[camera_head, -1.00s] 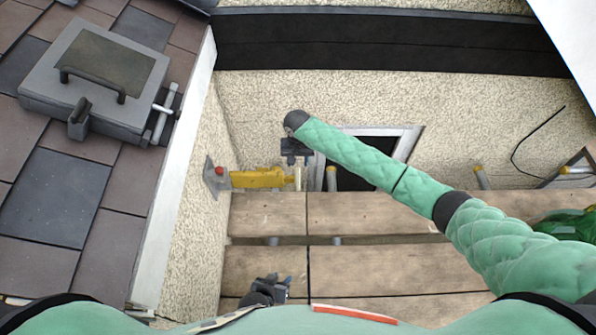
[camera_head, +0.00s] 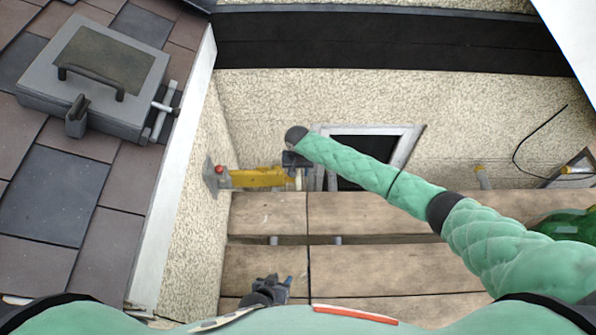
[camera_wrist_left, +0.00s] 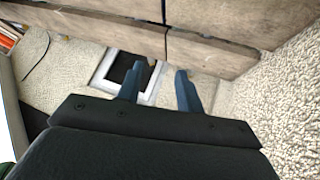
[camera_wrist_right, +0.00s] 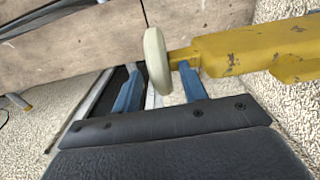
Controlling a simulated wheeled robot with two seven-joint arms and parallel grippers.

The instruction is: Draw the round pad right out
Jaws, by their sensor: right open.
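The round pad (camera_wrist_right: 157,60) is a pale, thick disc on the end of a yellow bar (camera_wrist_right: 240,50), seen nearly edge-on in the right wrist view. In the head view the yellow bar (camera_head: 258,178) runs from the left wall to my right gripper (camera_head: 303,177). My right gripper is open, and its blue fingers (camera_wrist_right: 160,82) stand on either side of the pad's lower part. I cannot tell whether they touch it. My left gripper (camera_head: 278,282) is open and empty, low over the planks, with both fingers (camera_wrist_left: 160,72) apart in the left wrist view.
A red knob (camera_head: 219,170) sits at the bar's wall end. Wooden planks (camera_head: 380,215) lie below, with a gap between them. A dark framed opening (camera_head: 362,155) is behind my right forearm. A tiled roof with a grey hatch (camera_head: 98,75) is at left.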

